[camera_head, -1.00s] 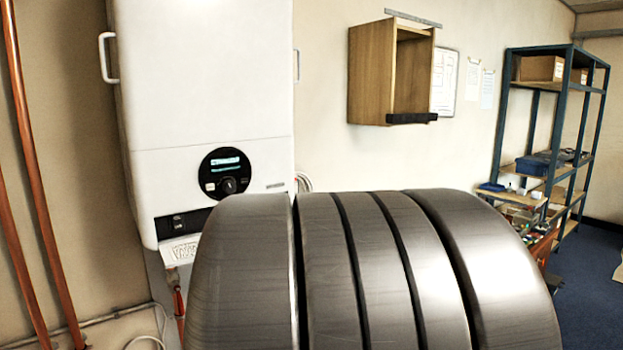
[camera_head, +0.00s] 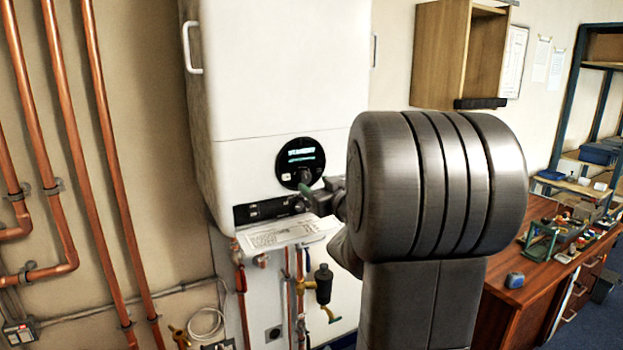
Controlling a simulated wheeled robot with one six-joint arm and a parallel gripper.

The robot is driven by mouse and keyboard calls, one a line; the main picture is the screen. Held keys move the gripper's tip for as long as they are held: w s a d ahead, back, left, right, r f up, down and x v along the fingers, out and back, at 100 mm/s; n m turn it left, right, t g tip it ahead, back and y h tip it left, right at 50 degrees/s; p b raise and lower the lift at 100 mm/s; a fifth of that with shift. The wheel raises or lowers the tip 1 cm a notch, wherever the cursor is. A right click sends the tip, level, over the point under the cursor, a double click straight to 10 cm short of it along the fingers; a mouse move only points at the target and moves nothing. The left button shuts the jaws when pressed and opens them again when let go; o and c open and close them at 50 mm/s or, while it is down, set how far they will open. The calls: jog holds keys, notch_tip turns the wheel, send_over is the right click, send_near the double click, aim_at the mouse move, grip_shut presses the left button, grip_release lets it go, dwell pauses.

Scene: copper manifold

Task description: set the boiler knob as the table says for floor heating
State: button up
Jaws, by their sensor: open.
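The white boiler (camera_head: 285,75) hangs on the wall, left of centre. Its round black panel (camera_head: 300,147) has a lit display; the words are too small to read surely. The dark boiler knob (camera_head: 305,176) sits at the lower part of this panel, partly hidden by my gripper. A pale printed card (camera_head: 275,235) with a table-like grid sticks out below the boiler; its text cannot be read.
Copper pipes (camera_head: 72,170) run up the wall at left. Valves and a brass fitting (camera_head: 308,284) hang under the boiler. An open wooden cabinet (camera_head: 440,55) is on the wall, and a wooden workbench (camera_head: 530,300) with small tools stands at right. My arm hides the middle.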

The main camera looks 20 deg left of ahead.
aim_at(307, 179)
jog(key=shift+p+x, duration=0.3)
jog(key=shift+x, duration=1.85)
jog(key=c, duration=1)
